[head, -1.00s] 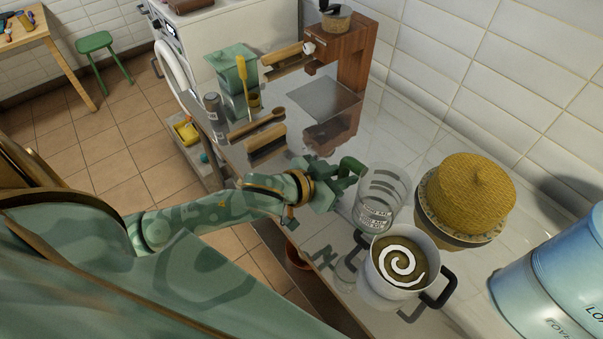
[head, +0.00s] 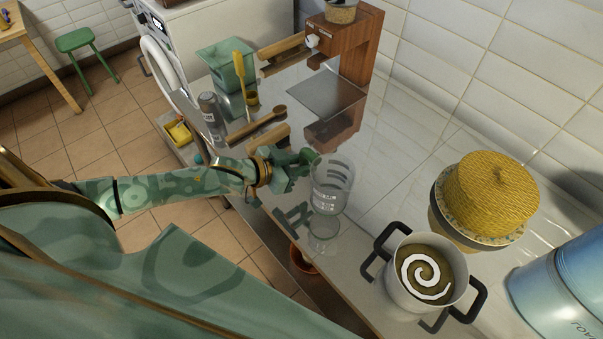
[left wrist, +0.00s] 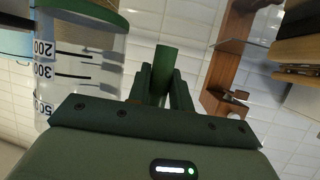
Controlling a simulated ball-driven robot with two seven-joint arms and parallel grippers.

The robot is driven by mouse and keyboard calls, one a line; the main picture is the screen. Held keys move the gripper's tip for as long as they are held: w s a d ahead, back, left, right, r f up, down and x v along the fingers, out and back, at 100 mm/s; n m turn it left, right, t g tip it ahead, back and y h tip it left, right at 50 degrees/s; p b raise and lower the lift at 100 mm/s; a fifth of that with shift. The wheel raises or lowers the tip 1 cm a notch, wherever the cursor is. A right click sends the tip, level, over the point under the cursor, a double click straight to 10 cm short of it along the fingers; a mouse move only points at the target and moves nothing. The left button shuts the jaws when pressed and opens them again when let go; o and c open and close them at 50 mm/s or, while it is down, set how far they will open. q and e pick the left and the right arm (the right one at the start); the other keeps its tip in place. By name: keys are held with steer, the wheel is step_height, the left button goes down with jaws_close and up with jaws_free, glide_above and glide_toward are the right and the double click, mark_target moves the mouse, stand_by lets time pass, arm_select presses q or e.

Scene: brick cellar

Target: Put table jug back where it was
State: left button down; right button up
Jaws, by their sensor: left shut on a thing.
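The table jug (head: 331,190) is a clear glass measuring jug with dark markings and a green handle. My left gripper (head: 304,166) is shut on its handle from the left side. The jug is roughly upright and appears held a little above the glossy counter (head: 400,180), with its reflection below it. In the left wrist view the jug (left wrist: 85,75) fills the upper left, with its numbers readable, and the green handle stands between the fingers of my left gripper (left wrist: 165,85). My right gripper is not in view.
A pot (head: 421,272) with a swirl-topped brown content stands right of the jug, near a yellow woven dome (head: 490,195).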

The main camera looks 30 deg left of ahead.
arm_select(q)
steer(key=shift+w+a+f+b, duration=0.2)
steer(key=shift+w+a+f, duration=0.15)
steer(key=shift+f, duration=0.25)
steer(key=shift+w+a+f+b, duration=0.15)
steer(key=shift+w+a+f, duration=0.1)
steer(key=shift+w+f, duration=0.25)
steer(key=shift+w+a+f, duration=0.15)
steer(key=shift+a+f, duration=0.1)
steer(key=shift+f, duration=0.25)
step_height(320, 180, down, 3)
steer(key=shift+f+b, duration=0.15)
steer(key=shift+b, duration=0.6)
steer(key=c, duration=1.3)
jaws_free()
steer(key=shift+o, duration=0.2)
